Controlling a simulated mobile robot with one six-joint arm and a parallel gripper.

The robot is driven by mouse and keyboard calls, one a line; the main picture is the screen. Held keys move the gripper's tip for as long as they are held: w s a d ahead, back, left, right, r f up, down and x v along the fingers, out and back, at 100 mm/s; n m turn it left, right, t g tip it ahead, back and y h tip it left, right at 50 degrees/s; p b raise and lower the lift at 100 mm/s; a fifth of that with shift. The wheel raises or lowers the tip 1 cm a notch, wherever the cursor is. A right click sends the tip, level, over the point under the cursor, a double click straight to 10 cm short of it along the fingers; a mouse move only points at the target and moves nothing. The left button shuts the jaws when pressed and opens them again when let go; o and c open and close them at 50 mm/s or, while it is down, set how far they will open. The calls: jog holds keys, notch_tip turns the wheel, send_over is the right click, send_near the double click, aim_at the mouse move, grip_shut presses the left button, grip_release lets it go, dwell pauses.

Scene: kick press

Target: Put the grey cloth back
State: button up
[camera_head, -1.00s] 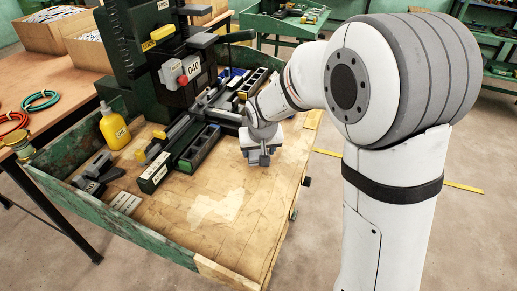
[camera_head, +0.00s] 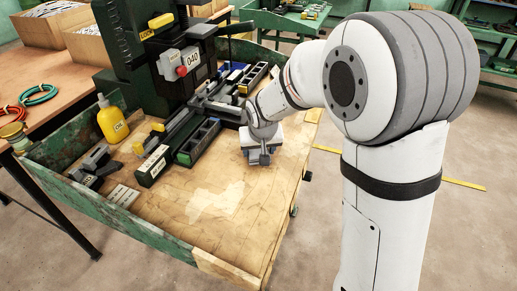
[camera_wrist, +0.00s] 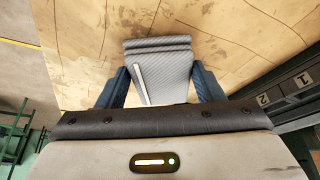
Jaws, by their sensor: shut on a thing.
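My gripper (camera_head: 259,155) is over the right part of the wooden bench top. In the wrist view its two dark blue fingers (camera_wrist: 161,88) are shut on the grey cloth (camera_wrist: 160,62), which is folded and has a pale stripe. The cloth extends out past the fingertips over the wood. In the head view the cloth cannot be made out clearly at the gripper. I cannot tell whether the cloth touches the bench.
A green press (camera_head: 145,50) stands at the back of the bench (camera_head: 215,225). A long numbered tray (camera_head: 180,150) lies left of my gripper, also in the wrist view (camera_wrist: 290,85). A yellow bottle (camera_head: 112,122) stands at the left. The front middle is bare wood.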

jog(key=shift+f+b, duration=0.55)
jog(key=shift+f, duration=0.05)
jog(key=o, duration=1.1)
jog(key=v, duration=0.7)
jog(key=shift+r, duration=0.4)
jog(key=shift+s, duration=0.15)
